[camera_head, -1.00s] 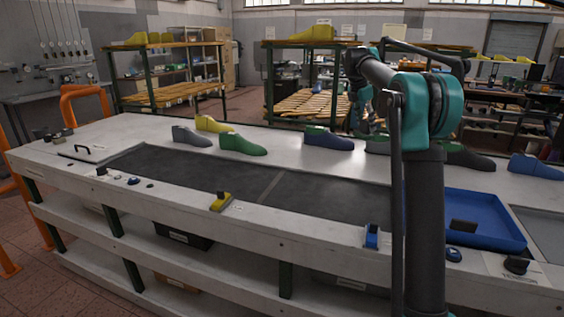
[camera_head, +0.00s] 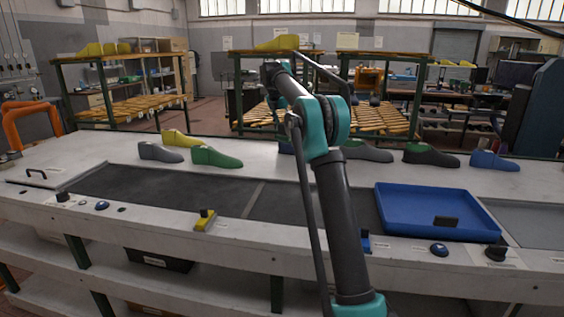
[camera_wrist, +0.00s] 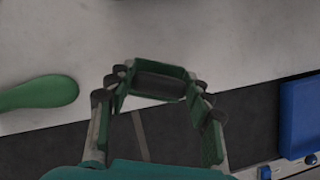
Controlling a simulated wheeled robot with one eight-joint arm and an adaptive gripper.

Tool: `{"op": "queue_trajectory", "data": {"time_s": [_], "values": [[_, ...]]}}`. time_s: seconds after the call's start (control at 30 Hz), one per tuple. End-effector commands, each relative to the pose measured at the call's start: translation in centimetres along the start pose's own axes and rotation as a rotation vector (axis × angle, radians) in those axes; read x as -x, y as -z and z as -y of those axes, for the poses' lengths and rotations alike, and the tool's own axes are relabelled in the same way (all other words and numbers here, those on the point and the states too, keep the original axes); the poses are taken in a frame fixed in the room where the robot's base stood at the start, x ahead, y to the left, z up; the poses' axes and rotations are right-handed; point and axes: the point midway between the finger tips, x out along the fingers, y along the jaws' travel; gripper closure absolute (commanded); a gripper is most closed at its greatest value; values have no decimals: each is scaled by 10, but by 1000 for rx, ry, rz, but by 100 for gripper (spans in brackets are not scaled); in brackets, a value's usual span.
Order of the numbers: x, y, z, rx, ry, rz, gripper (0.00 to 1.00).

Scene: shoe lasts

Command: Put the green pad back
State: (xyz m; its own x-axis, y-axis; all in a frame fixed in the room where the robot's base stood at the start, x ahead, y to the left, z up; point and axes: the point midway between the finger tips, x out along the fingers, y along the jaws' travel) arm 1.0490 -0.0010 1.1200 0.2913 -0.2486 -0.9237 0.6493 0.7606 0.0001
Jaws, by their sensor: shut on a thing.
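My gripper (camera_wrist: 158,88) shows in the wrist view, its jaws shut on the green pad (camera_wrist: 160,69), a dark green, flat-sided piece with a darker middle that spans the space between the fingertips. It is above the pale table top, near the dark inset strip. How far it is above the table I cannot tell. In the head view my own arm hides the gripper and the pad.
A green shoe last (camera_head: 215,157) lies beside a grey last (camera_head: 159,153) and a yellow last (camera_head: 181,138). A dark last (camera_head: 430,156) and a blue last (camera_head: 494,161) are at the right. A blue tray (camera_head: 395,222) sits front right. The dark strip (camera_head: 150,188) is clear.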

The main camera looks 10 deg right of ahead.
Motion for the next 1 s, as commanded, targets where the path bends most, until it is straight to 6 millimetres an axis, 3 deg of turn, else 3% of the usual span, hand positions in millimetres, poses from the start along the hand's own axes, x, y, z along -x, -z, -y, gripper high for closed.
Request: {"op": "queue_trajectory", "data": {"time_s": [0.4,1.0], "values": [[-89,37,0,-1,0,0,81],[-141,59,0,-1,0,0,81]]}}
